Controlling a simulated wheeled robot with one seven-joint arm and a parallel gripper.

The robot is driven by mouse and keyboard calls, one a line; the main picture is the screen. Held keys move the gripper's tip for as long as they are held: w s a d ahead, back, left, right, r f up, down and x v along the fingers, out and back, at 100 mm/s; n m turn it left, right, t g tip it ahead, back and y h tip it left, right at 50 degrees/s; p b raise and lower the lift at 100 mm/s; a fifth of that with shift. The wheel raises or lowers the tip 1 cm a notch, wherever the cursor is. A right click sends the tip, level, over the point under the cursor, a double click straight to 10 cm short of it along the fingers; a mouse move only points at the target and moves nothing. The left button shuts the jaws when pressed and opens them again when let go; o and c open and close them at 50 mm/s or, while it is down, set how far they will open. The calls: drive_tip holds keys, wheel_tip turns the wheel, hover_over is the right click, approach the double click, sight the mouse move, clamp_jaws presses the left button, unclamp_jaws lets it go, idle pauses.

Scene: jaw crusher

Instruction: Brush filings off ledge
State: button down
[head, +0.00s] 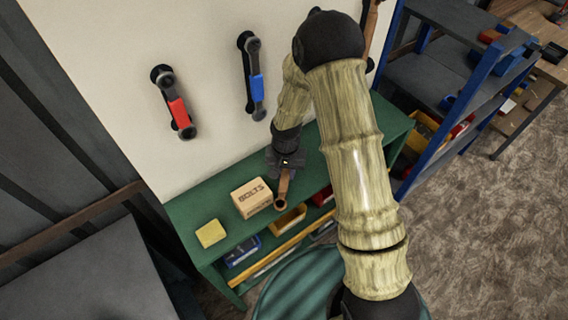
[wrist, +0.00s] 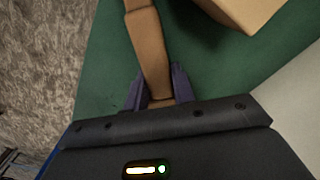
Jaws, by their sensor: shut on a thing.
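My gripper (head: 286,165) is low over the green ledge (head: 224,260), the top of a shelf unit against the pale wall. It is shut on a brown wooden handle (head: 283,189), which also shows between the dark fingers in the wrist view (wrist: 149,48). I take the handle for the brush's; no bristles show. The handle's round end points toward the front of the ledge, right of the BOLTS box (head: 252,197). I cannot make out any filings. My arm hides part of the ledge to the right.
The box stands close to the handle; its corner shows in the wrist view (wrist: 245,12). A yellow block (head: 210,233) lies farther left on the ledge. Red (head: 179,113) and blue (head: 257,88) banded tools hang on the wall. Bins fill the shelf below. A blue rack (head: 465,95) stands right.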

drive_tip(key=shift+s+a, duration=0.25)
drive_tip(key=shift+a, duration=0.15)
wheel_tip(320, 180, up, 4)
drive_tip(key=shift+d+r+p, duration=0.1)
drive_tip(key=shift+r+p, duration=0.15)
drive_tip(key=shift+p, duration=0.95)
drive_tip(key=shift+r+p, duration=0.5)
drive_tip(key=shift+r, duration=0.25)
drive_tip(key=shift+w+r+p, duration=0.15)
drive_tip(key=shift+r+p, duration=0.4)
drive_tip(key=shift+r, duration=0.45)
drive_tip(key=shift+s+a+r+p, duration=0.2)
drive_tip(key=shift+r+p, duration=0.05)
drive_tip(key=shift+p, duration=0.05)
drive_tip(key=shift+w+d, duration=0.1)
drive_tip(key=shift+d, duration=0.1)
drive_tip(key=shift+a, duration=0.1)
